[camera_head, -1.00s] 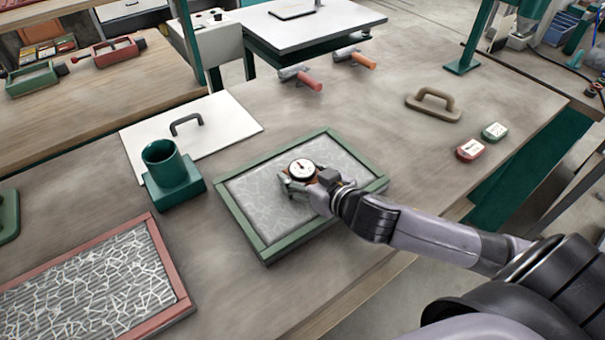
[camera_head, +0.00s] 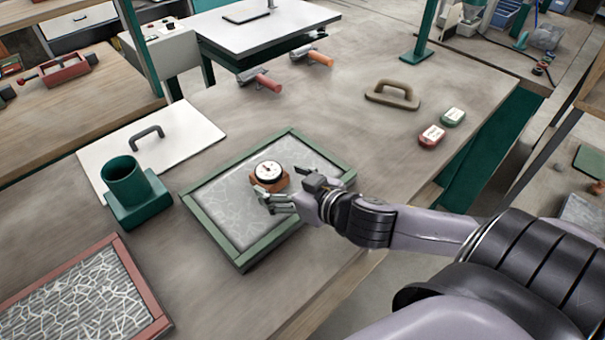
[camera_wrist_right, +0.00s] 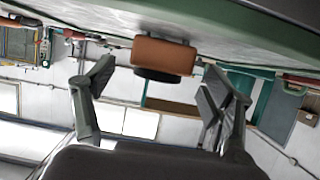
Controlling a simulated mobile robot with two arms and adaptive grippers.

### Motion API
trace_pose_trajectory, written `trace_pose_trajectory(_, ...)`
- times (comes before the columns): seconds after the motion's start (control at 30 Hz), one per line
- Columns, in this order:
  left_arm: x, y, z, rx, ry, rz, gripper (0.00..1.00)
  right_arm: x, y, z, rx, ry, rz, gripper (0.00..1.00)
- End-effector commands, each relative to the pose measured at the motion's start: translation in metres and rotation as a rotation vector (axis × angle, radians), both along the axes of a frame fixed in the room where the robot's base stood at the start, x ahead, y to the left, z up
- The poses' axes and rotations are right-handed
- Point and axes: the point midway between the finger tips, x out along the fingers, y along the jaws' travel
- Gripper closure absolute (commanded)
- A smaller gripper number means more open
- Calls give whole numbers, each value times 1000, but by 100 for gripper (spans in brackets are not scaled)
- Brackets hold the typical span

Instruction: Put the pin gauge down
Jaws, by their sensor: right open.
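The pin gauge (camera_head: 269,174) has a white round dial and an orange-brown body. It sits on the grey fibre-patterned panel (camera_head: 225,208) inside the green frame (camera_head: 217,237), dial facing up. My right gripper (camera_head: 275,200) is open just in front of it, on the near side. In the right wrist view, the gauge's orange-brown body (camera_wrist_right: 163,53) shows beyond and between the two spread fingers (camera_wrist_right: 158,78), with a gap and no contact visible. My left gripper is not in view.
A red-framed panel (camera_head: 125,242) lies at lower left. A brown handled float (camera_head: 392,96) and red (camera_head: 432,136) and green (camera_head: 453,117) tags lie right.

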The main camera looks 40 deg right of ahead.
Motion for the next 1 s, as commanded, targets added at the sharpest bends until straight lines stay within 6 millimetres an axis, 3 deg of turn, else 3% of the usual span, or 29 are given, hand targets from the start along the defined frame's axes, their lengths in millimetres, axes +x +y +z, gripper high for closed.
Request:
trace_pose_trajectory(0.5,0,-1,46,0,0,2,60,-54,-7,26,4,3,-2,24)
trace_pose_trajectory(1.0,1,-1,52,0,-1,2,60,-63,-9,27,0,-1,0,24)
